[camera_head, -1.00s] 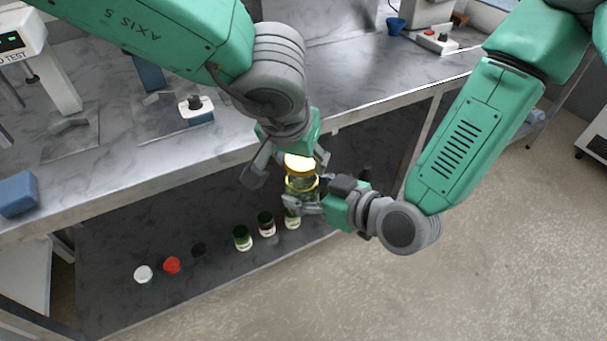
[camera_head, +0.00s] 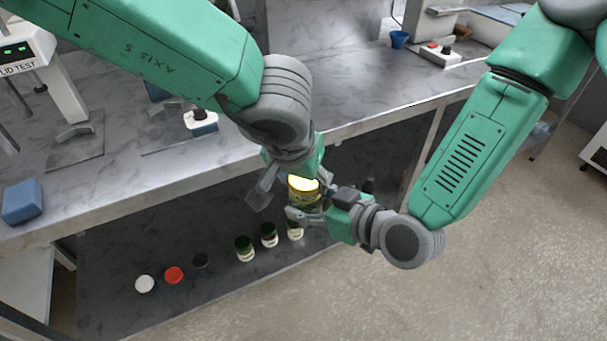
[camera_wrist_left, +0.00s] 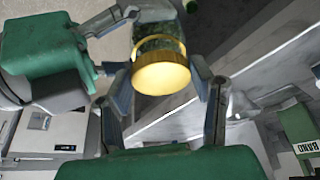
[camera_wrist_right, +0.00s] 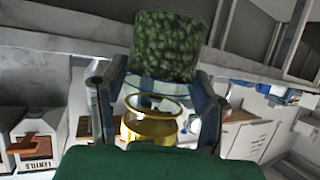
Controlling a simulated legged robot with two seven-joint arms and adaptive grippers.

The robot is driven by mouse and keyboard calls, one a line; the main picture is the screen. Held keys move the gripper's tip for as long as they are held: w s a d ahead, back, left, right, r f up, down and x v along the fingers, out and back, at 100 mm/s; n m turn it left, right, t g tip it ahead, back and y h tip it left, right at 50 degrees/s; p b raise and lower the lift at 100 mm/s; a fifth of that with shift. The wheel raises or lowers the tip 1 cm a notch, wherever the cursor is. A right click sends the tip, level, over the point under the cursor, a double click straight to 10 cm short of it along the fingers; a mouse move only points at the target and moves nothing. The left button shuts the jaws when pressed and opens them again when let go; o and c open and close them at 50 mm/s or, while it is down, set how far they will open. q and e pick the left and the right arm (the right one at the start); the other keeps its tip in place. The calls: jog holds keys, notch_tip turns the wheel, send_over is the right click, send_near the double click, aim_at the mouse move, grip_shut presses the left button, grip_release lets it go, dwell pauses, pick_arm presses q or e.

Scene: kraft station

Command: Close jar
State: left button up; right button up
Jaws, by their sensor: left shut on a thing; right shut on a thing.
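The jar (camera_wrist_right: 165,45) is clear with green contents, seen upside down in the right wrist view. Its body is between the fingers of my right gripper (camera_wrist_right: 163,85), which is shut on it. A gold ring (camera_wrist_right: 180,98) circles its mouth. The yellow lid (camera_wrist_left: 162,76) is between the fingers of my left gripper (camera_wrist_left: 162,84), which is shut on it. In the head view the lid (camera_head: 303,183) is right above the jar's mouth. My right gripper (camera_head: 305,217) comes in from the right below it. Whether lid and jar touch is unclear.
On the dark lower shelf (camera_head: 130,315) stand several small green-topped jars (camera_head: 245,248), and white (camera_head: 145,284), red (camera_head: 174,275) and black (camera_head: 200,260) lids. The grey worktop (camera_head: 240,165) is close behind my left gripper. A blue block (camera_head: 22,201) lies on it. Floor at right is clear.

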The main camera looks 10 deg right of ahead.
pick_arm(q)
jog(key=shift+f, duration=0.55)
dwell(0.4)
jog(key=m, duration=0.1)
jog(key=m+g+h, duration=0.1)
jog(key=m, duration=0.3)
jog(key=shift+w+a+h, duration=0.2)
jog(key=shift+w+h, duration=0.05)
jog(key=shift+h, duration=0.15)
jog(key=m, duration=0.1)
jog(key=m+g, duration=0.1)
jog(key=m, duration=0.1)
jog(key=shift+s+d+f, duration=0.1)
jog(key=shift+s+d, duration=0.05)
jog(key=shift+d, duration=0.1)
jog(key=shift+w+a+m+g, duration=0.3)
jog(key=shift+a+m+g, duration=0.1)
jog(key=shift+m, duration=0.5)
jog(key=o, duration=0.8)
jog(key=shift+c, duration=0.2)
